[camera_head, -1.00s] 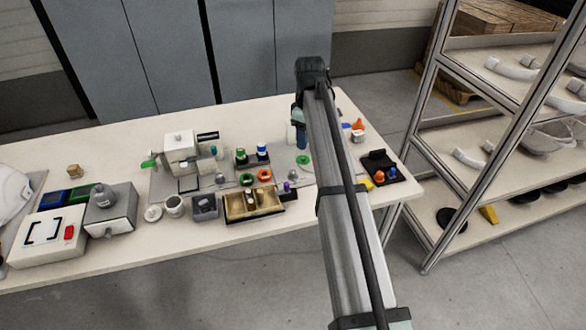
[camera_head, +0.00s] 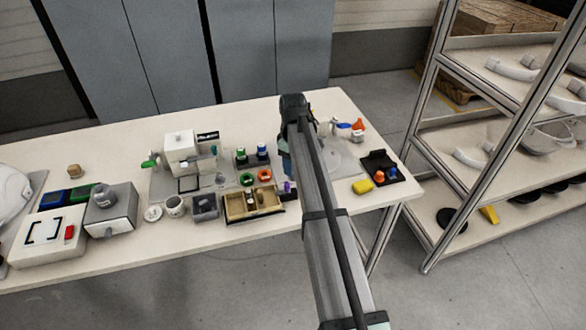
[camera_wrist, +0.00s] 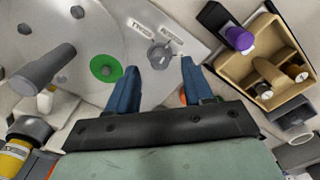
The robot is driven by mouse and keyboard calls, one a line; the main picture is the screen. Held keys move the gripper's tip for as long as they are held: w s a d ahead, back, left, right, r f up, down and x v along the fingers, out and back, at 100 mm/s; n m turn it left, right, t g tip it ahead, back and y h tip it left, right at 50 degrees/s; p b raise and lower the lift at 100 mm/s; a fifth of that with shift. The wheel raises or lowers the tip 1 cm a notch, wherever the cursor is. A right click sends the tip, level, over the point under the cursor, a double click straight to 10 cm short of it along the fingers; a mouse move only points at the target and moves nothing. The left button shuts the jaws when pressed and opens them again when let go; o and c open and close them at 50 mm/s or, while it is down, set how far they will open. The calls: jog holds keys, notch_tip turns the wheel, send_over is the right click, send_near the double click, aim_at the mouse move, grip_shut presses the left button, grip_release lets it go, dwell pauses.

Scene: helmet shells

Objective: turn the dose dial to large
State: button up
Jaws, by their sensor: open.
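The dose dial (camera_wrist: 161,56) is a small dark grey knob with a pointer ridge, on a light grey plate (camera_wrist: 205,25). My gripper (camera_wrist: 159,66) shows in the wrist view with two blue fingers apart, one on each side of the dial. I see no clear contact, and the height gap cannot be told. In the head view my arm hides the dial and most of the gripper.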

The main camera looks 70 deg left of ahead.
jog(key=shift+f, duration=1.45)
jog(key=shift+c, duration=0.3)
grip_shut()
